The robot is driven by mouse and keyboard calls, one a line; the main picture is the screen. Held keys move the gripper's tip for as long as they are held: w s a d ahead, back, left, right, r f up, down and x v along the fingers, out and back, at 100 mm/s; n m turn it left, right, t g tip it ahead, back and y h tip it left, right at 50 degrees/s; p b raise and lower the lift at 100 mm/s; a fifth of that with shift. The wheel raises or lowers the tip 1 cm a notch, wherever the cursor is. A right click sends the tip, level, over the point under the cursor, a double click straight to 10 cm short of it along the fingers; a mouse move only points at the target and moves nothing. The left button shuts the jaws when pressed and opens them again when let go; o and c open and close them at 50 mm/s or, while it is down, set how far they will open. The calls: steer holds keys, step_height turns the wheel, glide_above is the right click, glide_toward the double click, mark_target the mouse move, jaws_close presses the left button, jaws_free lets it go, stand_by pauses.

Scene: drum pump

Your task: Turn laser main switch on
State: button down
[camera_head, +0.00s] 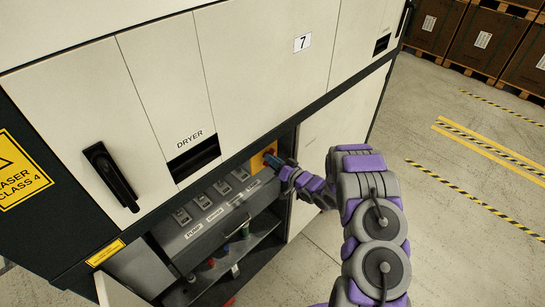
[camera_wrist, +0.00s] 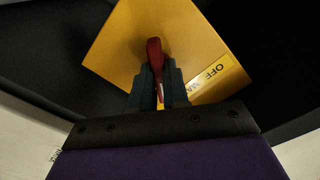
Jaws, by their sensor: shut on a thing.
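The laser main switch has a yellow box (camera_head: 262,158) in the open bay of the white cabinet, at the right end of a row of grey switches. In the wrist view its yellow face (camera_wrist: 130,45) fills the top middle, and a red handle (camera_wrist: 154,56) stands out from it. A label (camera_wrist: 209,74) on the lower right of the face reads OFF. My gripper (camera_wrist: 157,88) is shut on the red handle, with one dark finger on each side. In the head view my gripper (camera_head: 276,167) reaches the box from the right and hides part of it.
Grey switches (camera_head: 223,187) with labels sit on a panel left of the box, above a shelf (camera_head: 240,250) holding small items. A cabinet door (camera_head: 315,170) stands right of the bay. Open floor (camera_head: 450,210) lies to the right, with crates behind.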

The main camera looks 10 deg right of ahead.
steer(key=shift+m+p, duration=0.35)
steer(key=shift+m, duration=0.65)
steer(key=c, duration=1.1)
jaws_free()
steer(key=shift+w+d, duration=0.15)
steer(key=shift+d, duration=0.05)
steer(key=b+v, duration=0.2)
steer(key=v, duration=1.5)
steer(key=shift+d+f, duration=0.1)
steer(key=shift+d, duration=0.15)
